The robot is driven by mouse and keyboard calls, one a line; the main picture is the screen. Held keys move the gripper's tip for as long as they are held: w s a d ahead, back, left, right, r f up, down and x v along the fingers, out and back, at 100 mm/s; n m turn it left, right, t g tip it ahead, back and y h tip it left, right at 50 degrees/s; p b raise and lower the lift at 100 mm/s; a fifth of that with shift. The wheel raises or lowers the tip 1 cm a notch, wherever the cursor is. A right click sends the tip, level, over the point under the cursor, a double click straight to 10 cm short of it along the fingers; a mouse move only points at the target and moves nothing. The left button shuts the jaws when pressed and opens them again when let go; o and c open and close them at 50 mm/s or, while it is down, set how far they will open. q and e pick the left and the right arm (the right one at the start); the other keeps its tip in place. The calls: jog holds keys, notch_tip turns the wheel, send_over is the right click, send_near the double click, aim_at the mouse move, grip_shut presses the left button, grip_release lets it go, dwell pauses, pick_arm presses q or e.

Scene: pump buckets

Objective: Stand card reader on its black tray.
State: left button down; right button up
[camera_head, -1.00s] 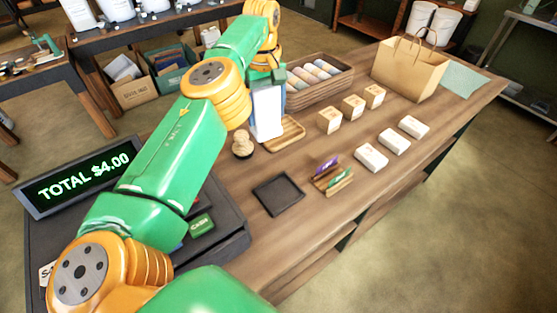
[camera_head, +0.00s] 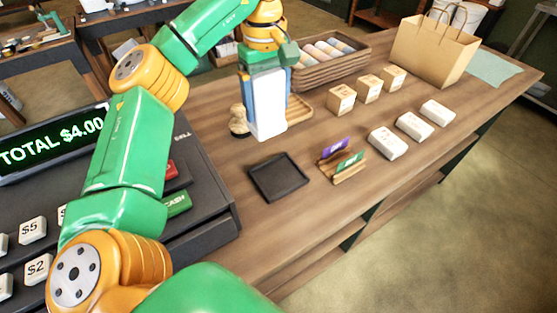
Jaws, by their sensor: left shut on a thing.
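The card reader (camera_head: 267,112) is an upright white slab with blue showing along its edges, near the middle of the head view. My left gripper (camera_head: 264,82) reaches down from above and is shut on it. The reader is behind the black tray (camera_head: 279,178), apart from it in the picture. I cannot tell whether its lower end touches the counter. The black tray is a flat, empty square with a low rim on the wooden counter. My right gripper is not in view.
A round wooden stamp (camera_head: 238,121) is just left of the reader, and a wooden tray (camera_head: 299,106) is at its right. A card holder (camera_head: 342,162) stands right of the black tray. The cash register (camera_head: 205,190) is at left.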

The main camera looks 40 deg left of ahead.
pick_arm(q)
jog(key=s+d+f, duration=0.1)
jog(key=f, duration=0.2)
jog(key=s+d+f, duration=0.1)
jog(key=d+f, duration=0.1)
jog(key=s+d+f, duration=0.1)
jog(key=d+f, duration=0.1)
jog(key=f, duration=0.1)
jog(key=shift+s+d+f, duration=0.1)
jog(key=shift+f, duration=0.75)
grip_release()
jog(key=shift+r, duration=0.3)
notch_tip(320, 180, up, 12)
jog(key=p, duration=0.1)
jog(key=shift+p, duration=0.3)
